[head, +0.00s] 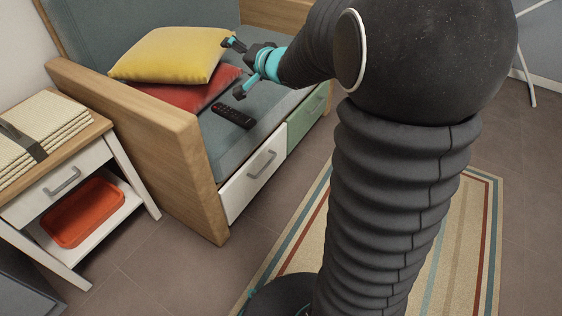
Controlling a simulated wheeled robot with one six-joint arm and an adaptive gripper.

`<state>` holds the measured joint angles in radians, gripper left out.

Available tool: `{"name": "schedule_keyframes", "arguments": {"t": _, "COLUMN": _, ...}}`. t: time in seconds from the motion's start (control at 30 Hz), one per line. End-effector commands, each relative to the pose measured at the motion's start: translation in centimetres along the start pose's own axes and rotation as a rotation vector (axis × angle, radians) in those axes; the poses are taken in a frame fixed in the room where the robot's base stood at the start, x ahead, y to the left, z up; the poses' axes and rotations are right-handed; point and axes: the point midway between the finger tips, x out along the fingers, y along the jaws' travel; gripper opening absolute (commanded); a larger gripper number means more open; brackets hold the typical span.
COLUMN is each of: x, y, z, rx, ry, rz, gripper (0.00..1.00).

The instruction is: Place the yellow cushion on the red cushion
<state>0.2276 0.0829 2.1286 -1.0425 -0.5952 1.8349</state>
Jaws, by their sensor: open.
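The yellow cushion (172,55) lies on top of the red cushion (196,91) on the grey-blue sofa seat, near the wooden armrest. It covers much of the red cushion, whose front and right parts show. My gripper (233,69) is beside the right edge of the yellow cushion, over the right part of the red cushion. Its two fingers are spread apart with nothing between them. I cannot tell whether a fingertip touches either cushion.
A dark remote control (233,116) lies on the seat in front of the red cushion. The wooden armrest (150,115) stands left of the cushions. A side table (60,165) holds folded mats (45,130) and an orange-red tray (83,212). A striped rug (450,240) covers the floor at right.

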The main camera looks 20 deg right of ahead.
Motion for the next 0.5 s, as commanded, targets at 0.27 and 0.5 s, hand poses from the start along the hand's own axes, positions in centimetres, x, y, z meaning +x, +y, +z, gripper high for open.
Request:
{"name": "schedule_keyframes", "arguments": {"t": 0.27, "x": -10.2, "y": -0.1, "z": -0.8, "rx": -0.345, "ry": 0.166, "rz": 0.357, "gripper": 1.00}}
{"name": "schedule_keyframes", "arguments": {"t": 0.5, "x": -20.1, "y": 2.4, "z": 5.1, "rx": -0.547, "ry": -0.031, "rz": 0.627, "gripper": 1.00}}
